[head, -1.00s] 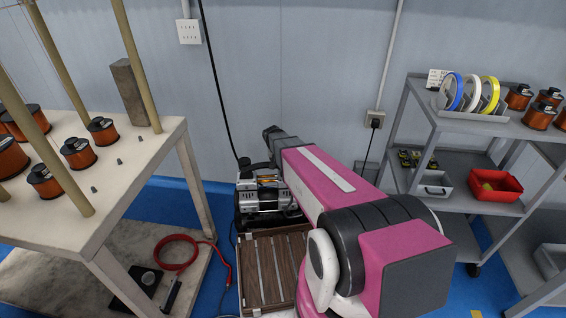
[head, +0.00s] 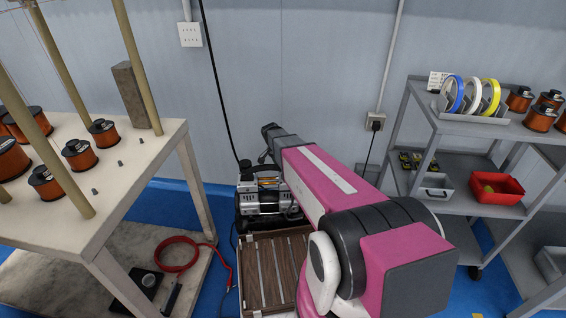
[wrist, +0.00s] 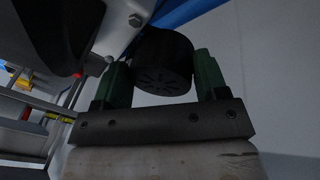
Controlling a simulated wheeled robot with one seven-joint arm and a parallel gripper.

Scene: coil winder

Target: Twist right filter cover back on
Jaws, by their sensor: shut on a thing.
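In the wrist view, a round black cover (wrist: 163,62) with slots in its face sits between the two green fingers of my gripper (wrist: 160,80). The gripper is shut on it. A compressor-like machine (head: 262,196) stands on the floor against the wall in the head view, with a small black knob on its upper left. My pink arm reaches over its right side. The gripper and the right end of the machine are hidden behind my arm in the head view. Whether the cover touches its mount cannot be told.
A wooden slatted pallet (head: 272,270) lies in front of the machine. A workbench (head: 150,165) with copper coils stands left, a red cable (head: 178,254) on its lower shelf. A grey shelf rack (head: 470,205) with tape rolls and a red bin (head: 497,188) stands right.

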